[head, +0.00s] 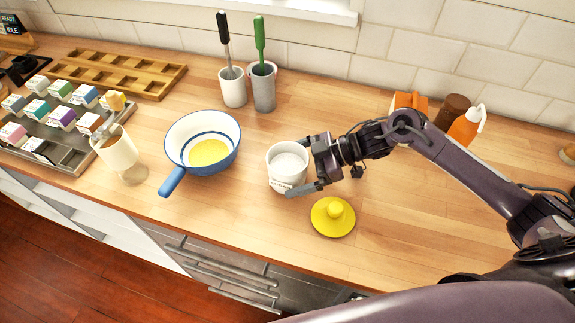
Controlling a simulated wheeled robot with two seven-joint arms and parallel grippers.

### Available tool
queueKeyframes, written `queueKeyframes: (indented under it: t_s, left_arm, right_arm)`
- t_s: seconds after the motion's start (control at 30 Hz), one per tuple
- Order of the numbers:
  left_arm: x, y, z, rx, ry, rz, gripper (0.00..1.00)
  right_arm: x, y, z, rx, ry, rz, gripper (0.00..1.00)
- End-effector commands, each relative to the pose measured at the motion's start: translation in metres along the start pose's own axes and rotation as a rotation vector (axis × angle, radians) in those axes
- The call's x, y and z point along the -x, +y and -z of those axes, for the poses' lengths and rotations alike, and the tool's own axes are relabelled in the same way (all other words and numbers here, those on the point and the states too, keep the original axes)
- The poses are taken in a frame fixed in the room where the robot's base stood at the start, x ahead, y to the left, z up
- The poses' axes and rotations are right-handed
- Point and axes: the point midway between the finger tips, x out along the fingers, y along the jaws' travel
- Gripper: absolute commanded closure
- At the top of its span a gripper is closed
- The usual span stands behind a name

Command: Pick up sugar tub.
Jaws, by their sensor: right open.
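The sugar tub (287,164) appears to be the white round tub standing open and upright on the wooden counter, with white contents showing inside. My right gripper (292,174) reaches it from the right with its jaws open. One finger lies along the tub's near side, and the other is by its far right side, partly hidden. I cannot tell whether either finger touches the wall. A yellow round lid (333,216) with a knob lies flat on the counter in front of the gripper. My left gripper is not in view.
A blue-handled pan (204,143) with yellow contents stands left of the tub. Two utensil holders (233,88) (263,88) stand behind. A beige container (118,152) and a tray of small cartons (66,150) are farther left. An orange bottle (466,127) stands behind my right arm.

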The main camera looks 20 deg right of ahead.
Motion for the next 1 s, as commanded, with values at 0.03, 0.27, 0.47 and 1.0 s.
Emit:
queueKeyframes:
  t_s: [0.03, 0.27, 0.47, 1.0]
  left_arm:
    - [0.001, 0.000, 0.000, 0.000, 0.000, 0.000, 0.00]
    - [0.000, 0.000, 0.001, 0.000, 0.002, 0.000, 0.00]
    - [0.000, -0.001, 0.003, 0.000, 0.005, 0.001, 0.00]
    - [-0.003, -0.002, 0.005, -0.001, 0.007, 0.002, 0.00]
  right_arm:
    - [-0.002, 0.000, 0.001, 0.001, 0.001, 0.000, 0.00]
    - [-0.003, 0.000, 0.000, 0.001, 0.000, 0.000, 0.03]
    - [-0.002, 0.000, 0.000, 0.001, 0.000, 0.000, 0.29]
    - [0.004, 0.001, 0.012, 0.006, 0.002, -0.001, 0.52]
